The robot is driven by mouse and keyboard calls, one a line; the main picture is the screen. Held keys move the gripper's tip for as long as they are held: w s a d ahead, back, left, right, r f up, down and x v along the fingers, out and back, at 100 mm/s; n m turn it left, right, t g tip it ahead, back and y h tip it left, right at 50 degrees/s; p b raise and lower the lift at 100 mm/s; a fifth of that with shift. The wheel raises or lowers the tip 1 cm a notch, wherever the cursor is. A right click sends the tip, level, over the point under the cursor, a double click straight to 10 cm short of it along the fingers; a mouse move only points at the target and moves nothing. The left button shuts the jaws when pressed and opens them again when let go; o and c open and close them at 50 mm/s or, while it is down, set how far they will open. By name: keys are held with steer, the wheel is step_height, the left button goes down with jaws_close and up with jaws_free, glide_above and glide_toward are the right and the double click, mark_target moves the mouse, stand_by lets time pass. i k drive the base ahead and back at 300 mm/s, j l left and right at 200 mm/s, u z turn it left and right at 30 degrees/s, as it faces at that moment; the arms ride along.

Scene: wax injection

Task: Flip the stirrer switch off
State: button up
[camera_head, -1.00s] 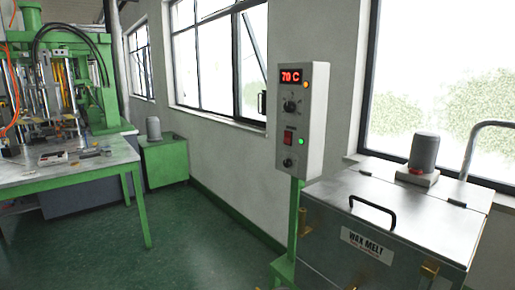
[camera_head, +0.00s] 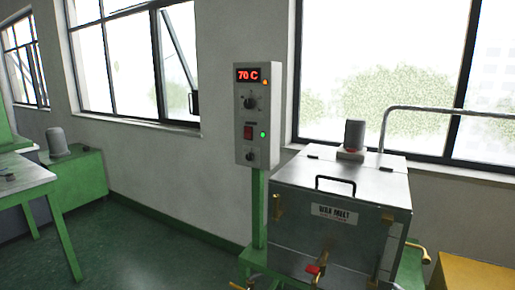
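A grey control box (camera_head: 256,115) stands on a green post left of the wax melt tank. Its display (camera_head: 247,75) reads 70 C in red, with an orange lamp beside it. Below are a black knob (camera_head: 249,102), a red rocker switch (camera_head: 248,132) with a lit green lamp (camera_head: 263,134) to its right, and a smaller dark control (camera_head: 249,156) at the bottom. The label by the red switch is too small to read, and which way the rocker is pressed cannot be told. My gripper is not in view.
The metal wax melt tank (camera_head: 326,231) has a lid handle, a grey motor (camera_head: 355,134) on top and a red-handled tap (camera_head: 313,269) low in front. A yellow block (camera_head: 475,272) is at the lower right. Green floor (camera_head: 150,250) is clear at left, beside a table (camera_head: 24,184).

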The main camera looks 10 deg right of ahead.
mark_target(247, 134)
steer(key=i+j+z, duration=0.15)
steer(key=z, duration=0.75)
steer(key=i+j+z, duration=0.15)
steer(key=j+z, duration=0.3)
steer(key=j, duration=0.5)
steer(key=j+z, duration=0.45)
steer(key=j, duration=1.55)
